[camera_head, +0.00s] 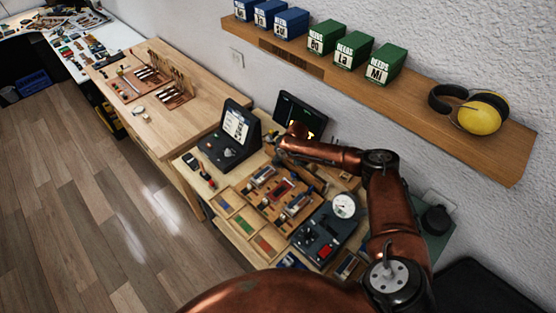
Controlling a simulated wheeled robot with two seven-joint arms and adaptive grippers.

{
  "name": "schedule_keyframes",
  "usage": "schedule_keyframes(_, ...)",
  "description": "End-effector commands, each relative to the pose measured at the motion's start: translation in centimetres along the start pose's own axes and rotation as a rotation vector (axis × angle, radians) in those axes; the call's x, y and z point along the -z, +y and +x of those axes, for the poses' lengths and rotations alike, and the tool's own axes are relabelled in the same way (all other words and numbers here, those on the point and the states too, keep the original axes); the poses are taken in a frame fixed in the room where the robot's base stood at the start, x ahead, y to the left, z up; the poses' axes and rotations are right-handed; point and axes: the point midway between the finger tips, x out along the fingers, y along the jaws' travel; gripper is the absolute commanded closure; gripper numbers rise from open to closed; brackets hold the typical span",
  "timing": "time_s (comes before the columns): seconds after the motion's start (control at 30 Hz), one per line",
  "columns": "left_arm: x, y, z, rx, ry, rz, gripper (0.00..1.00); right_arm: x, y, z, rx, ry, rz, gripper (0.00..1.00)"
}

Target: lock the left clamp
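A wooden fixture (262,206) lies on the workbench with small metal and dark parts on it. A clamp-like metal part (264,175) sits at its upper left, and a similar one (299,202) sits at its right. They are too small to tell whether either is locked. My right arm reaches in from the right, and its gripper (273,146) is just above and behind the fixture's far side, apart from the clamp-like parts as far as I can tell. Its fingers are too small and dark to read. My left gripper is out of view.
A dark device with a white display (238,124) stands left of the fixture, and a black monitor (301,112) behind it. A dark box with a red part (324,240) and a round gauge (343,205) stand at the right. A shelf (430,97) overhangs the bench.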

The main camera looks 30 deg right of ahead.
Motion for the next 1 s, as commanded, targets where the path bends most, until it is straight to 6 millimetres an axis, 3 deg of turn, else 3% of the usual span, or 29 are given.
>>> schedule_keyframes(0.23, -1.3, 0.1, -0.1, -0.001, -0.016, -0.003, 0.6, -0.1, 0.2, 0.0, -0.002, -0.001, 0.002, 1.0)
schedule_keyframes(0.67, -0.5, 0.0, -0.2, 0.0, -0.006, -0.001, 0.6, -0.3, 0.1, 0.0, -0.005, -0.003, 0.014, 1.0)
schedule_keyframes(1.0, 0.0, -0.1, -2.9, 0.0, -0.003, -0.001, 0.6, -0.3, -0.3, -0.1, -0.063, -0.007, 0.16, 1.0)
